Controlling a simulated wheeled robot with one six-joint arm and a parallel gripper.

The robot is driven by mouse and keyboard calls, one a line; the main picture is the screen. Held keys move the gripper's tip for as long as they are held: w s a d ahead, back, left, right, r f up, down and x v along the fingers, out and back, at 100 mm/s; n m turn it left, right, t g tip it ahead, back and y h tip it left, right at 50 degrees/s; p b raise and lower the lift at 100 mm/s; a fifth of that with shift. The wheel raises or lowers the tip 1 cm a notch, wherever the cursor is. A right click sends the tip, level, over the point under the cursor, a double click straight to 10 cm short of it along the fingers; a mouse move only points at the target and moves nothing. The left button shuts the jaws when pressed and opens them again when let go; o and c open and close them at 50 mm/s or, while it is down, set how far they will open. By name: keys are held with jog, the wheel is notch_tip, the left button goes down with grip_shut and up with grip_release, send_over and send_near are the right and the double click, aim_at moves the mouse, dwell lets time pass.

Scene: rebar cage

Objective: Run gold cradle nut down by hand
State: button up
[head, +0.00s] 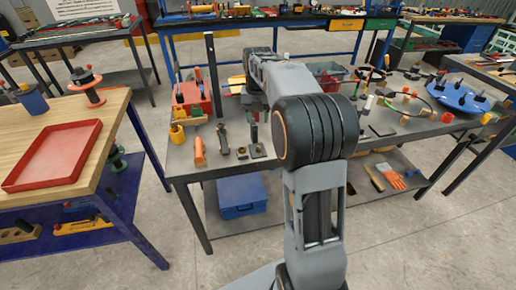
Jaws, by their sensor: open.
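My arm reaches away over the grey workbench (190,166), and its wrist is above the bench's left half. My gripper (252,114) points down there, small, dark and partly hidden by my forearm; it is open. Just below it stands a small dark upright fixture on a flat base (257,149). I cannot make out the gold cradle nut for certain at this size. Small brass-coloured parts (241,152) lie left of the fixture. I cannot tell whether the gripper touches anything.
Left of the fixture stand an orange-handled tool (199,152) and a yellow cup (177,133). A red bin (192,100) is behind them. A blue round tray (461,96) is at the right. A wooden bench with a red tray (55,156) stands left, across a floor gap.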

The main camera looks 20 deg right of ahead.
aim_at(258, 148)
jog(key=shift+n, duration=0.4)
jog(key=f+b, duration=0.1)
jog(key=f, duration=0.6)
jog(key=f+b, duration=0.1)
jog(key=f, duration=0.6)
jog(key=shift+w+d, duration=0.15)
jog(key=shift+w, duration=0.05)
grip_shut()
